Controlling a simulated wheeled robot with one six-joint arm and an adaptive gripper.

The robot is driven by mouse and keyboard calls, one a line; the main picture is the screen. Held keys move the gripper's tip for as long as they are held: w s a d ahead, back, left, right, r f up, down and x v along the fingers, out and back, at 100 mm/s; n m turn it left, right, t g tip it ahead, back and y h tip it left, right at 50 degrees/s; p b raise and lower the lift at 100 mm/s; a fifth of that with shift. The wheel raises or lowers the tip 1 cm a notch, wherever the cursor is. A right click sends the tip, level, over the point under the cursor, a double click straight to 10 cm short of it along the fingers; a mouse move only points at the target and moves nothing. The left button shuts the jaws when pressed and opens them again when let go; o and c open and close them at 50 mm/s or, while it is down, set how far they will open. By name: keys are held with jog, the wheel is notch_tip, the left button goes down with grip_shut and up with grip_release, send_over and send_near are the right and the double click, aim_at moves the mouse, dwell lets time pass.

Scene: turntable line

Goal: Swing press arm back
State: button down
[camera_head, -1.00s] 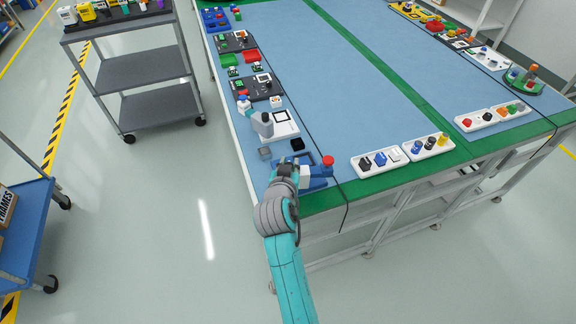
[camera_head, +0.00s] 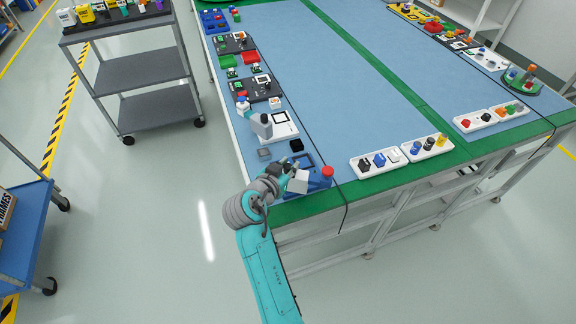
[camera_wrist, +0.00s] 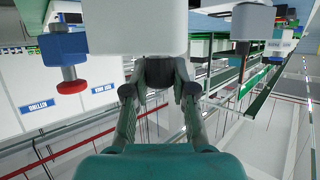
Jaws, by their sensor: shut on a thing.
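A blue press fixture (camera_head: 318,181) with a red knob (camera_head: 327,171) stands at the near left corner of the blue-topped table. A pale block (camera_head: 298,183), which looks like part of the press arm, sits at its left side. My gripper (camera_head: 287,171) is at this block, reaching in from the left. In the wrist view my gripper (camera_wrist: 158,92) is shut on a dark piece (camera_wrist: 158,74) just under the large pale block (camera_wrist: 138,28). The blue part with its red knob (camera_wrist: 71,86) shows at left there. The dark piece's far side is hidden.
A grey lever (camera_head: 261,126) stands over a white plate (camera_head: 284,130) behind the fixture. White trays (camera_head: 379,162) with small parts stand to the right. The floor left of the table is clear up to the grey cart (camera_head: 150,102).

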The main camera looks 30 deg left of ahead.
jog(key=c, duration=0.9)
grip_release()
jog(key=shift+s, duration=0.1)
jog(key=v, duration=1.1)
jog(key=shift+s+r, duration=0.1)
jog(key=shift+s, duration=0.3)
